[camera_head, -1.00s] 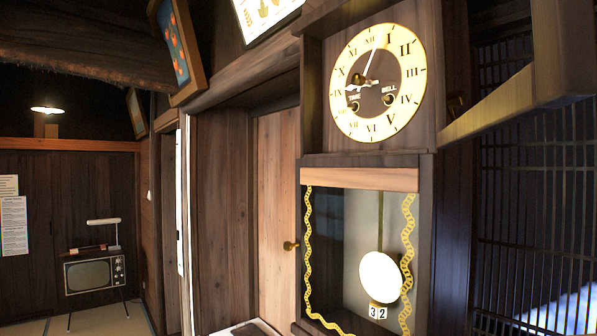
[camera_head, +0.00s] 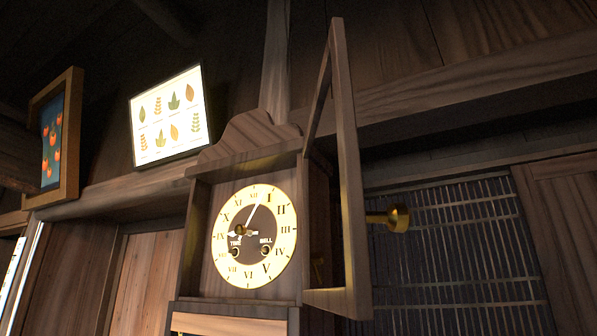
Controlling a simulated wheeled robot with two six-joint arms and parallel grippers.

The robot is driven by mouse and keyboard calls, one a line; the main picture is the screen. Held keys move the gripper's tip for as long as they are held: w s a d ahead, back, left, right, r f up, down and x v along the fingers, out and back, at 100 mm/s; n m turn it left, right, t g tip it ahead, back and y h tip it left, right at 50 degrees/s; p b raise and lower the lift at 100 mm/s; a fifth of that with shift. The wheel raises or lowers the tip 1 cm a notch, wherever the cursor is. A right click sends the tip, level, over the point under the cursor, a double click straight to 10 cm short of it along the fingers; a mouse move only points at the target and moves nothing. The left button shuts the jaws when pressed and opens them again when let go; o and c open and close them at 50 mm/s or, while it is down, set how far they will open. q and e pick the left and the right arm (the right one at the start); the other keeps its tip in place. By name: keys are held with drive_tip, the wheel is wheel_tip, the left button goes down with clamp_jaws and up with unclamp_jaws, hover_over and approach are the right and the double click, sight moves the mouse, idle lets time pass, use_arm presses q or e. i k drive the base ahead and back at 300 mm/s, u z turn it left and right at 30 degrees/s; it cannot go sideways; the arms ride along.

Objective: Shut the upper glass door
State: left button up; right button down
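The upper glass door (camera_head: 346,165) of the wall clock stands swung open. It is hinged on the right side of the clock's upper case and juts out toward me. Its wooden frame shows nearly edge-on, with a brass knob (camera_head: 399,218) on its right-hand face. The round clock face (camera_head: 255,237) with Roman numerals is uncovered. Below it, only the top of the clock's lower section (camera_head: 230,324) shows. Neither of my grippers is in view.
A lit picture of leaves (camera_head: 167,112) and a framed picture of orange fruit (camera_head: 54,138) hang to the left of the clock. A wooden lattice (camera_head: 455,262) lies behind and right of the door. The space in front of the clock face looks clear.

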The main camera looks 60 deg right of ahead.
sight(353, 301)
drive_tip(key=k, duration=0.9)
drive_tip(key=z, duration=1)
drive_tip(key=i, duration=0.5)
